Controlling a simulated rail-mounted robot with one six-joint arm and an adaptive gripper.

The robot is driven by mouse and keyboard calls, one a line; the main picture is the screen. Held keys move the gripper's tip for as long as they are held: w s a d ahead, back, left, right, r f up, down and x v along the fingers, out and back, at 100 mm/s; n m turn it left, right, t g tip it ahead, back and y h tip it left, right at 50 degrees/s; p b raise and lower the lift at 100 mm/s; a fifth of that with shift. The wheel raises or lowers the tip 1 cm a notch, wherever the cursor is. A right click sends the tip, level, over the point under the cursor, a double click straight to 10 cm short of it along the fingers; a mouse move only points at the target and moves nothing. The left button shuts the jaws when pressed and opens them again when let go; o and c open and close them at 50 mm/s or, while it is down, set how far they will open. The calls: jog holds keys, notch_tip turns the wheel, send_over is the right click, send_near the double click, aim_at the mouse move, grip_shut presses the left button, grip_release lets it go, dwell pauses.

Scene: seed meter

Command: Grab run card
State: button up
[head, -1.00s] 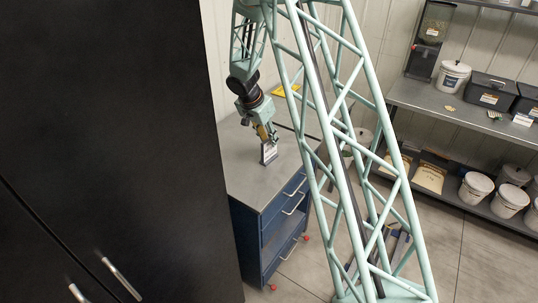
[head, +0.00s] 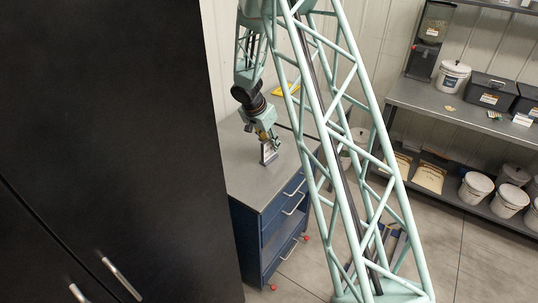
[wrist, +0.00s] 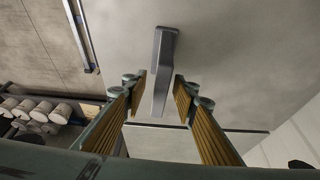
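The run card (head: 269,154) stands upright in a small grey holder on the grey top of the blue cabinet in the head view. My gripper (head: 268,138) points down right above it, its fingertips overlapping the card's top edge in this view. In the wrist view, my gripper (wrist: 160,84) is open, its ribbed ochre fingers apart. The grey holder with the card (wrist: 163,60) appears nearly edge-on between and beyond the fingertips, with a visible gap on each side. The card's printed face is not readable.
The blue drawer cabinet (head: 262,212) has a mostly bare top, with a yellow item (head: 285,90) at its back. A tall black cupboard (head: 110,130) stands at left. A shelf unit (head: 440,106) with buckets and boxes stands at right.

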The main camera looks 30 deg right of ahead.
jog(key=shift+x, duration=2.4)
jog(key=shift+w, duration=0.1)
jog(key=shift+f+b, duration=0.25)
jog(key=shift+b, duration=0.5)
dwell(0.5)
jog(key=shift+c, duration=0.7)
jog(key=c, duration=0.4)
jog(key=shift+r+p, duration=0.35)
jog(key=shift+p, duration=0.7)
jog(key=shift+r, duration=1.65)
jog(key=s+a+b, duration=0.1)
jog(key=s+b, duration=0.1)
jog(key=s, duration=0.3)
jog(key=s+a+r+b, duration=0.1)
jog(key=s+a+b, duration=0.1)
jog(key=s, duration=0.3)
jog(key=s+a+b, duration=0.1)
jog(key=s, duration=0.4)
jog(key=shift+s+a+r+b, duration=0.15)
jog(key=shift+a+r+b, duration=0.1)
jog(key=shift+a+b, duration=0.15)
